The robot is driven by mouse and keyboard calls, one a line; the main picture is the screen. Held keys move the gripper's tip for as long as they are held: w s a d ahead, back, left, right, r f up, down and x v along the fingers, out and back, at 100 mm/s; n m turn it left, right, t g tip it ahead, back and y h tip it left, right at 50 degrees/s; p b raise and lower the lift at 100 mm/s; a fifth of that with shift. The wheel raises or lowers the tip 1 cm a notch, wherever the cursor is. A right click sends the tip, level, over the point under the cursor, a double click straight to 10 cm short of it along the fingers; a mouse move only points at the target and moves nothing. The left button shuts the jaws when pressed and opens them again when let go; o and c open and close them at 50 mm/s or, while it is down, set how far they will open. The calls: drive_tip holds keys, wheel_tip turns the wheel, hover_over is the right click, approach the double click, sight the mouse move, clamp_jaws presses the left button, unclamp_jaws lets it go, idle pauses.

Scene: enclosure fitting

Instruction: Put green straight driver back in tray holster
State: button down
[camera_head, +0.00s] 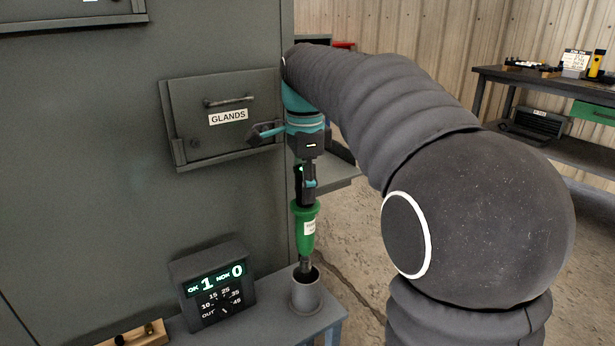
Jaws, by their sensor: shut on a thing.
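My gripper (306,186) points straight down and is shut on the top of the green straight driver (305,228). The driver hangs upright, with a white label on its green body. Its dark lower end is at the mouth of a grey cup-shaped holster (307,294) on the tray (271,305). The tip is hidden behind or inside the holster rim, and I cannot tell how deep it reaches.
A wooden block (137,335) lies at the bottom left. The grey cabinet with a GLANDS drawer (226,117) is close behind. A bench (560,85) stands far right.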

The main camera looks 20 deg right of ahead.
sight(306, 229)
wheel_tip(306, 229, down, 2)
drive_tip(key=shift+f, duration=0.1)
wheel_tip(306, 229, down, 3)
drive_tip(key=b, duration=0.3)
drive_tip(key=shift+d+f, duration=0.1)
drive_tip(key=shift+f+b, duration=1.6)
drive_tip(key=shift+f, duration=0.9)
drive_tip(key=c, duration=0.7)
unclamp_jaws()
drive_tip(key=shift+o, duration=0.2)
drive_tip(key=shift+f, duration=0.1)
